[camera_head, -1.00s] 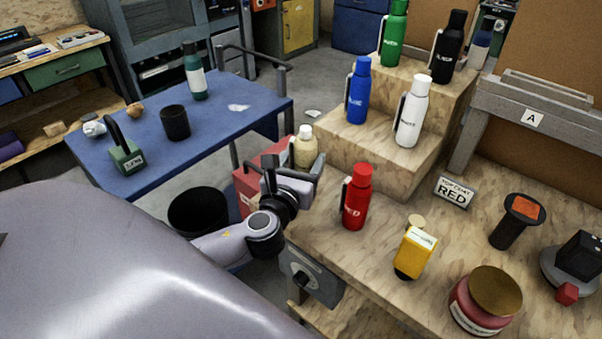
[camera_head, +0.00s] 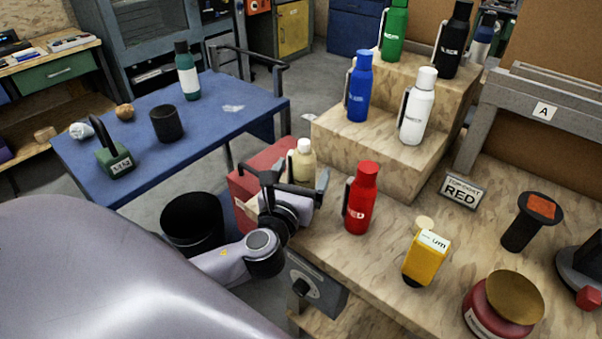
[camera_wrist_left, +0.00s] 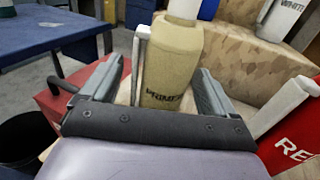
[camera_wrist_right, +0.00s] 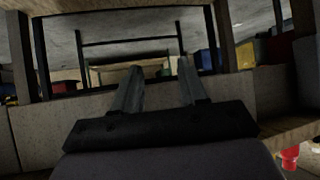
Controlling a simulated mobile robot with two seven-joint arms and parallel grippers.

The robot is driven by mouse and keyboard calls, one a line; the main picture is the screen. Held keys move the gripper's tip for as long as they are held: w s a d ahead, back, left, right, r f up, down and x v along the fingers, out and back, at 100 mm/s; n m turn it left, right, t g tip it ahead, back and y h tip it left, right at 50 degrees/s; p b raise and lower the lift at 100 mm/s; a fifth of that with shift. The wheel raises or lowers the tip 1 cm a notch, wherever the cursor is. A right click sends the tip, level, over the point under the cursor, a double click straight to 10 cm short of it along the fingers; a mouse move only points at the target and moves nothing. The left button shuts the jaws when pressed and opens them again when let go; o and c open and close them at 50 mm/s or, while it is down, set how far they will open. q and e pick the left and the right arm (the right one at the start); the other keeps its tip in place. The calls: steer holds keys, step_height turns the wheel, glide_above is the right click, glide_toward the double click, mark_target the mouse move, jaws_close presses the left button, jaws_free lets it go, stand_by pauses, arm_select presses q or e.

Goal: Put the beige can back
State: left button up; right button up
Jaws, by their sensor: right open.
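The beige can (camera_head: 303,166) is a bottle-shaped container with a pale cap and dark lettering. It stands upright near the left end of the wooden bench, and its lower part is hidden by my left gripper. My left gripper (camera_head: 294,180) is open, with one finger on each side of the can. In the left wrist view the can (camera_wrist_left: 172,68) is between and just ahead of the spread fingers (camera_wrist_left: 160,92), with gaps showing at both sides. My right gripper (camera_wrist_right: 158,72) is open and empty in its wrist view, facing a dim area with a pale panel.
A red bottle (camera_head: 361,200) stands close right of my left gripper. Blue (camera_head: 359,90), white (camera_head: 415,110), green and black bottles stand on a wooden stepped stand (camera_head: 365,150). A "RED" sign (camera_head: 460,191) and a yellow container (camera_head: 426,260) are on the bench. A red box (camera_head: 250,190) is left.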

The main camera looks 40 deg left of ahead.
arm_select(q)
steer(key=shift+r, duration=0.2)
steer(key=v, duration=1.2)
steer(key=shift+b, duration=0.4)
steer(key=shift+f, duration=0.1)
